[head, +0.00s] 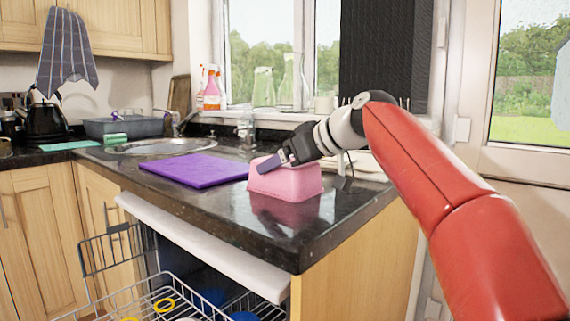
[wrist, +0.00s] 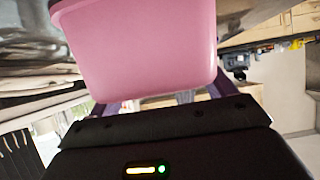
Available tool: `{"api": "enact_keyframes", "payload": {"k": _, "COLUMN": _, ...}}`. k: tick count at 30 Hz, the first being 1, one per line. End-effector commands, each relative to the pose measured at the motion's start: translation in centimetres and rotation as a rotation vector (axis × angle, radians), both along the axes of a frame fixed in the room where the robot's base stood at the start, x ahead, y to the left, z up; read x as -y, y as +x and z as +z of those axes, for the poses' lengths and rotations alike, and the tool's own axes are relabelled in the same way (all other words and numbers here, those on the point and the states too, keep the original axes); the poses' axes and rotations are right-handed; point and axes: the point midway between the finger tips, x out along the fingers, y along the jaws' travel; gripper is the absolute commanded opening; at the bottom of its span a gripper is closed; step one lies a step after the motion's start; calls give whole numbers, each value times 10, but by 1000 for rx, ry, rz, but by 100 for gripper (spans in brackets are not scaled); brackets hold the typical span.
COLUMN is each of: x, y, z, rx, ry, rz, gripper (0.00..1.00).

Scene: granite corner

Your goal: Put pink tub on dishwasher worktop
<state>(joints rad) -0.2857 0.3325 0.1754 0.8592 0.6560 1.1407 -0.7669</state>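The pink tub (head: 290,184) is at the right end of the dark, glossy dishwasher worktop (head: 240,217), close to its front edge. Its underside is at or very near the surface; a pink reflection shows below it. My gripper (head: 273,163) reaches in from the right at the tub's upper part, one finger lying across its near side. In the wrist view the tub (wrist: 140,50) fills the space between my purple fingers (wrist: 160,100), which appear to press on both sides. The far finger's contact is hidden in the head view.
A purple board (head: 193,170) lies left of the tub, with the sink (head: 165,147) behind it. The open dishwasher rack (head: 150,302) is below the worktop edge. Bottles (head: 212,90) and glass jugs stand at the window. A white item lies behind my gripper.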

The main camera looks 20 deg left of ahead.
Motion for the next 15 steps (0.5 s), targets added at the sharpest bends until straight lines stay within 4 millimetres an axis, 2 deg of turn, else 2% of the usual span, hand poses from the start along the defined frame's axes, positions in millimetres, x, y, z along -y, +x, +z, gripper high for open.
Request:
{"api": "enact_keyframes", "payload": {"k": 1, "x": 0, "y": 0, "z": 0, "rx": 0, "ry": 0, "rz": 0, "gripper": 90}}
{"api": "enact_keyframes", "payload": {"k": 3, "x": 0, "y": 0, "z": 0, "rx": 0, "ry": 0, "rz": 0, "gripper": 99}}
{"api": "enact_keyframes", "payload": {"k": 4, "x": 0, "y": 0, "z": 0, "rx": 0, "ry": 0, "rz": 0, "gripper": 100}}
{"api": "enact_keyframes", "payload": {"k": 11, "x": 0, "y": 0, "z": 2, "rx": 0, "ry": 0, "rz": 0, "gripper": 100}}
{"api": "enact_keyframes", "payload": {"k": 15, "x": 11, "y": -4, "z": 8, "rx": 1, "ry": 2, "rz": -3, "gripper": 100}}
